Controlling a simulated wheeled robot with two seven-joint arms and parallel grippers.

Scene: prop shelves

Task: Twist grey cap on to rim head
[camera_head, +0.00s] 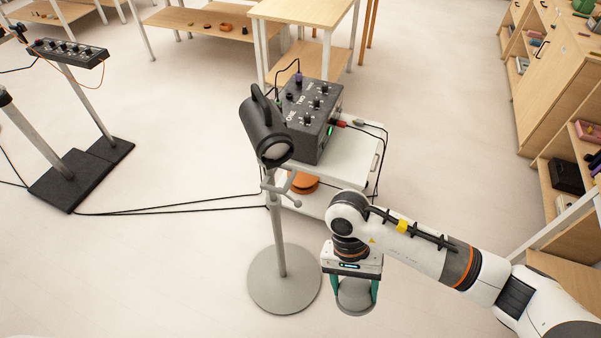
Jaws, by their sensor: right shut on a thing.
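The rim head (262,132) is a dark lamp on a grey stand in the middle of the head view. Its open front end faces down and towards me. My right gripper (356,297) is below and to the right of the lamp, pointing down. Its teal fingers are shut on the round grey cap (355,303), one on each side. The cap is apart from the lamp, and the gripper body hides its far part. My left gripper is not in view.
A black control box (312,118) with knobs stands on a small white cart (350,160) behind the lamp. The lamp's round base (284,290) is on the floor left of my gripper. Cables cross the floor to a stand (70,180) at left. Wooden shelves (555,85) line the right.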

